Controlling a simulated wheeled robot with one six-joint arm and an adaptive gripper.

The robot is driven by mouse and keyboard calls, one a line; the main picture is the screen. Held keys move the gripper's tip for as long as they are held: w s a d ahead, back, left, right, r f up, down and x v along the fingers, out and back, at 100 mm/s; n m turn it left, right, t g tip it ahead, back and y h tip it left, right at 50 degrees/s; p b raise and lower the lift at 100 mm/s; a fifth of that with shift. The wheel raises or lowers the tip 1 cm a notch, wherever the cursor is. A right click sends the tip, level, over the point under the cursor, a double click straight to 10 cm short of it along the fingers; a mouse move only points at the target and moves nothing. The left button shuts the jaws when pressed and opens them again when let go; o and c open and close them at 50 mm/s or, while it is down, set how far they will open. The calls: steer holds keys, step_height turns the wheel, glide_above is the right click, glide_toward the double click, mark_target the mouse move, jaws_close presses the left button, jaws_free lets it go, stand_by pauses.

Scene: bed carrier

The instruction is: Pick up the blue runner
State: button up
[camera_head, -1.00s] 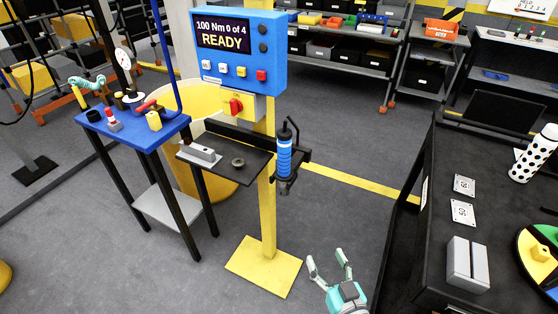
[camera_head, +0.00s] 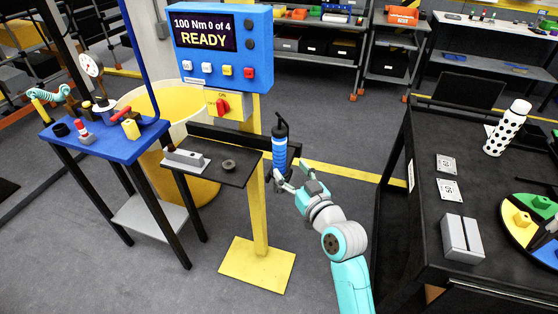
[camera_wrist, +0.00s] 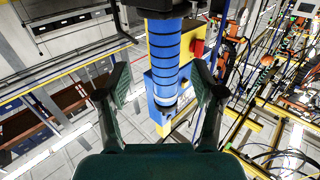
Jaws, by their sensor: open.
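The blue runner (camera_head: 279,150) is an upright tool with a blue banded body and black ends. In the wrist view the runner (camera_wrist: 165,58) stands ahead, centred between the two spread fingers of my gripper (camera_wrist: 162,92). A gap shows between each finger and the body.
The blue control box (camera_head: 222,45) reading READY is on the yellow post (camera_head: 258,215). The dark shelf (camera_head: 225,168) holds a grey block and a ring. A blue table (camera_head: 105,145) stands left. A black workbench (camera_head: 420,215) stands right, with open floor between.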

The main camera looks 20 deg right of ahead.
mark_target(282, 162)
steer(key=shift+w+a, duration=0.25)
steer(key=shift+w, duration=0.75)
steer(key=shift+w+a, duration=0.3)
steer(key=shift+w, duration=0.7)
steer(key=shift+w+a, duration=0.25)
steer(key=shift+w, duration=0.75)
jaws_close()
steer(key=shift+r, duration=0.1)
